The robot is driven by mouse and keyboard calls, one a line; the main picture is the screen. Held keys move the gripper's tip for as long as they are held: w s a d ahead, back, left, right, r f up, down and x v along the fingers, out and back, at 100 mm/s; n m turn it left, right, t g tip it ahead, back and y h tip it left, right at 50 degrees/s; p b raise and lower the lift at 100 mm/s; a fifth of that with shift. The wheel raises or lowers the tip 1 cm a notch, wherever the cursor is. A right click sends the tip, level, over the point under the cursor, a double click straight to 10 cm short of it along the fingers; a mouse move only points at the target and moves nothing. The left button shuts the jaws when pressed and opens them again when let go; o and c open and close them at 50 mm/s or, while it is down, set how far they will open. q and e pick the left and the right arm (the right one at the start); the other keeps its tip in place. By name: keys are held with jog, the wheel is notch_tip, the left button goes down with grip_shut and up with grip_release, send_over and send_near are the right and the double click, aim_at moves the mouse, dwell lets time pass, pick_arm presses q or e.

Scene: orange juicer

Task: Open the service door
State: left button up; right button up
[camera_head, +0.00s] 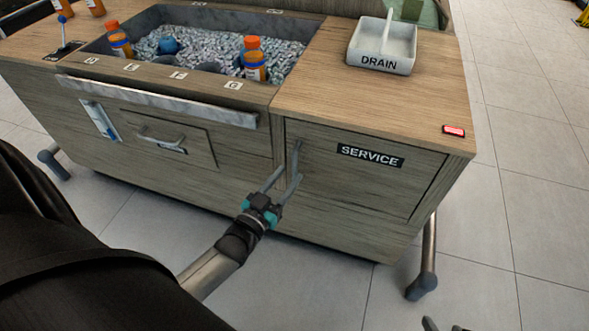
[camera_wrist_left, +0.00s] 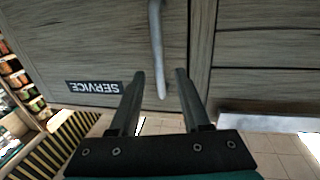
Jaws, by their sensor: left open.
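The service door (camera_head: 355,180) is a wooden panel at the right of the cart front, marked with a black SERVICE label (camera_head: 370,156). It looks shut, flush with the front. Its grey vertical bar handle (camera_head: 296,156) is near the door's left edge. My left gripper (camera_head: 290,174) is open at the handle's lower part. In the left wrist view, the handle (camera_wrist_left: 157,50) reaches down between the two spread fingers (camera_wrist_left: 159,76), with a gap on each side. I cannot tell how deep it sits between them. Dark tips, probably of my right gripper (camera_head: 443,326), barely show at the bottom edge.
A drawer (camera_head: 190,150) with a handle is left of the door. On top are an ice bin (camera_head: 295,65) with bottles, a DRAIN tray (camera_head: 382,60) and a small red item (camera_head: 454,130). A metal leg (camera_head: 425,265) stands at right. The floor in front is clear.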

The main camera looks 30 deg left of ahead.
aim_at(293, 169)
pick_arm(q)
jog(key=shift+w+f+b, duration=0.1)
jog(key=shift+w+b, duration=0.3)
jog(key=shift+w, duration=0.7)
jog(key=shift+w+a+b, duration=0.1)
jog(key=shift+w+b, duration=0.3)
jog(key=shift+w, duration=0.65)
pick_arm(e)
jog(key=shift+w+a+t+y, duration=0.4)
jog(key=shift+w+a+t, duration=0.3)
jog(key=shift+a, duration=0.25)
jog(key=shift+w+a+t+y, duration=0.4)
jog(key=shift+w+a+t, duration=0.2)
jog(key=shift+a+t, duration=0.3)
pick_arm(q)
grip_shut()
